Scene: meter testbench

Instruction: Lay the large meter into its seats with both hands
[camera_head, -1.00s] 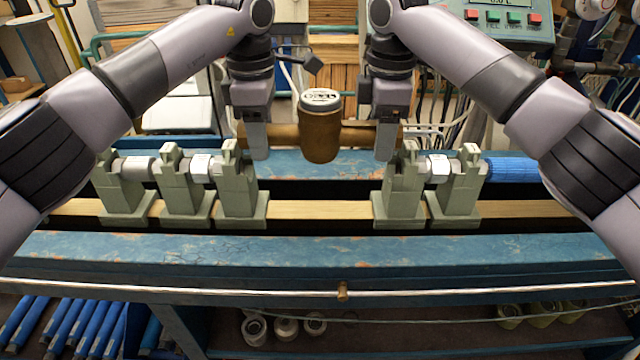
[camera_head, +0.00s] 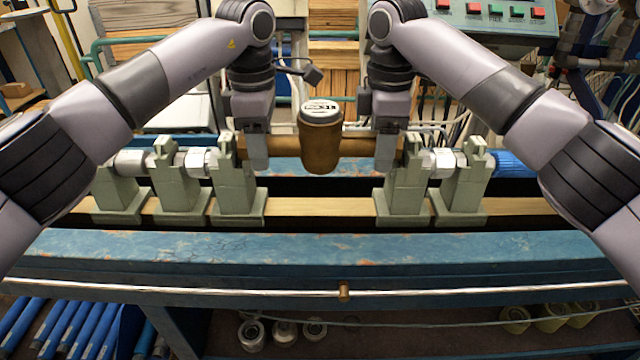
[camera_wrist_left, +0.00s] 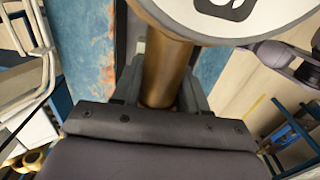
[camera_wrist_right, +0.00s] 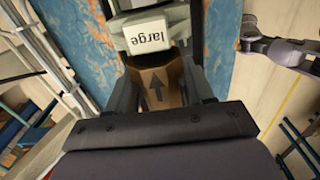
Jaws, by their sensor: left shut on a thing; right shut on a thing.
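The large meter is a bronze pipe with a round body (camera_head: 320,140) and a white dial on top. It lies level across the gap between the two inner grey-green seats. My left gripper (camera_head: 254,160) is shut on its left pipe end, beside the left inner seat (camera_head: 238,185). My right gripper (camera_head: 388,160) is shut on its right pipe end, beside the right inner seat (camera_head: 400,185). The left wrist view shows the pipe (camera_wrist_left: 166,75) between the fingers. The right wrist view shows a "large" label (camera_wrist_right: 148,36) on the seat and an arrow on the pipe. Contact with the seats is unclear.
Outer stands (camera_head: 178,185) with silver couplings flank the seats, and a blue pipe (camera_head: 512,164) lies at far right. A wooden rail (camera_head: 320,206) runs under the stands. The blue bench front (camera_head: 320,250) is clear. A control box (camera_head: 500,15) is behind at right.

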